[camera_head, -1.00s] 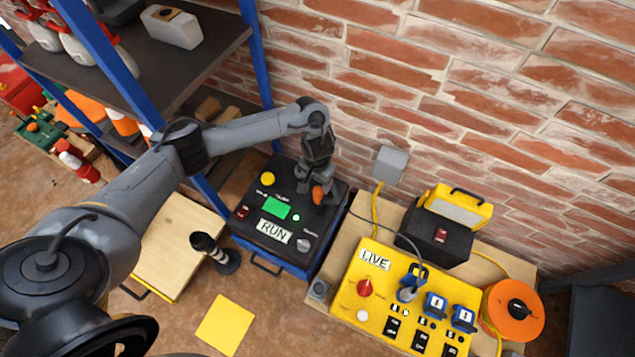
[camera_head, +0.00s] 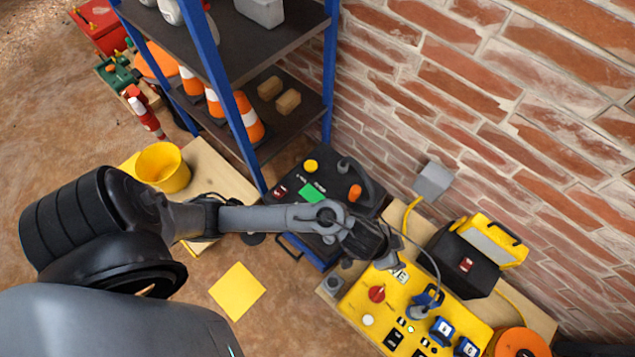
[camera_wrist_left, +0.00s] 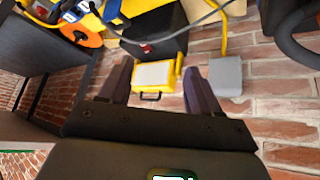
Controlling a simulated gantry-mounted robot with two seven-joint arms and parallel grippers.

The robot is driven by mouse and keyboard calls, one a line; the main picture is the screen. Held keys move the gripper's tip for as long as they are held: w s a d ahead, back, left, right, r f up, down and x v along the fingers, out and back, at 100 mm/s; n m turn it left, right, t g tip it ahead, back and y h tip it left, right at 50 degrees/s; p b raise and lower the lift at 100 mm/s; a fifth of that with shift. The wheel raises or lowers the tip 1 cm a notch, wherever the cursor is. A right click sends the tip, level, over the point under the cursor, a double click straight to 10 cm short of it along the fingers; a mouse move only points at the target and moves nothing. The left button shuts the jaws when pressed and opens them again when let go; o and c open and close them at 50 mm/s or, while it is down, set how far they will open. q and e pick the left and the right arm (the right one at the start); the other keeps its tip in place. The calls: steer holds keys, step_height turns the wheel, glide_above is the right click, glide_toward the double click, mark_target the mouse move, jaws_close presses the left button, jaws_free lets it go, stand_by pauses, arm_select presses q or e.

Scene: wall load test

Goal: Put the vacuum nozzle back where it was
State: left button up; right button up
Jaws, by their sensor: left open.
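No part is clearly recognisable as the vacuum nozzle. A dark curved piece (camera_head: 368,185) with an orange knob (camera_head: 355,192) sits on the black-topped blue machine (camera_head: 292,182); it may be the nozzle or its hose. A dark curved form (camera_wrist_left: 300,30) also shows at the top right of the left wrist view. My right gripper is out of view.
A grey wall box (camera_head: 434,181), a black case with a yellow lamp (camera_head: 490,240) and an orange reel (camera_head: 517,343) lie to the right. A cable runs to a plug (camera_head: 424,305) on the panel. A blue-posted shelf (camera_head: 205,55) stands left. A yellow square (camera_head: 237,291) lies on the floor.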

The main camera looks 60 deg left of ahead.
arm_select(q)
steer(key=s+a+r+n+g+y, duration=0.1)
steer(key=s+a+r, duration=0.1)
steer(key=s+a, duration=0.5)
steer(key=s+a+r+n+g+y, duration=0.1)
steer(key=s+a+r+y, duration=0.1)
steer(key=s+a, duration=0.5)
steer(key=shift+s+a+r, duration=0.15)
steer(key=shift+s+r, duration=0.1)
steer(key=shift+s, duration=0.4)
steer(key=shift+r, duration=0.1)
